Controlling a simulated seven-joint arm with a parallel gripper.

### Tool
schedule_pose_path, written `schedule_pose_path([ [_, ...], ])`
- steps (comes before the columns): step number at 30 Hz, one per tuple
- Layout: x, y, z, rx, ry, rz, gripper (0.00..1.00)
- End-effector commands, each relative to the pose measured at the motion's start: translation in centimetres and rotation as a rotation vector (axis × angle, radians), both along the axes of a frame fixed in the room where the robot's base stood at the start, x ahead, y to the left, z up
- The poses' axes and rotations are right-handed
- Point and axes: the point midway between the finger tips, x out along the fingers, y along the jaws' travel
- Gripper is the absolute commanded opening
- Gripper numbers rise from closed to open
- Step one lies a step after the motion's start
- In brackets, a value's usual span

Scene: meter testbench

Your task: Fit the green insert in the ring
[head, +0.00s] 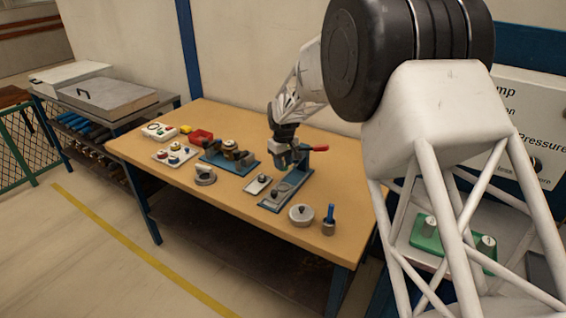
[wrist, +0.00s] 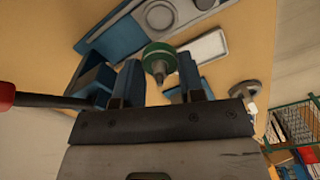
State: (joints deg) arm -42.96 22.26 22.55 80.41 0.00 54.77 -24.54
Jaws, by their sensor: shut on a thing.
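My gripper (wrist: 159,68) is shut on the green insert (wrist: 160,47), a round piece with a green rim and a pale metal stem, seen between the two blue fingers in the wrist view. A grey ring (wrist: 146,20) lies on the blue fixture plate (wrist: 108,36) at the top of the wrist view, beyond the insert and apart from it in the picture. In the head view my gripper (head: 286,152) is over the bench beside the blue fixture (head: 272,205). The insert cannot be made out there.
A red-handled lever (head: 320,148) stands close by my gripper; its handle (wrist: 7,95) shows at the wrist view's left. A pale rectangular tray (wrist: 205,46) lies beside the fixture. A round lidded piece (head: 301,214) and a blue-handled tool (head: 329,220) stand at the front right of the bench.

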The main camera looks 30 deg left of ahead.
Motion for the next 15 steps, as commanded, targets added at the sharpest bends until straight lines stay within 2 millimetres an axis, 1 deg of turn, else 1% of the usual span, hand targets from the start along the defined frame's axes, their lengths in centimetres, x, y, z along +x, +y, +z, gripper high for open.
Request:
schedule_pose_path([
  [8,0.0,0.0,-1.1,-0.001,0.0,0.0,0.13],
  [15,0.0,0.0,-2.7,-0.001,0.001,0.0,0.13],
])
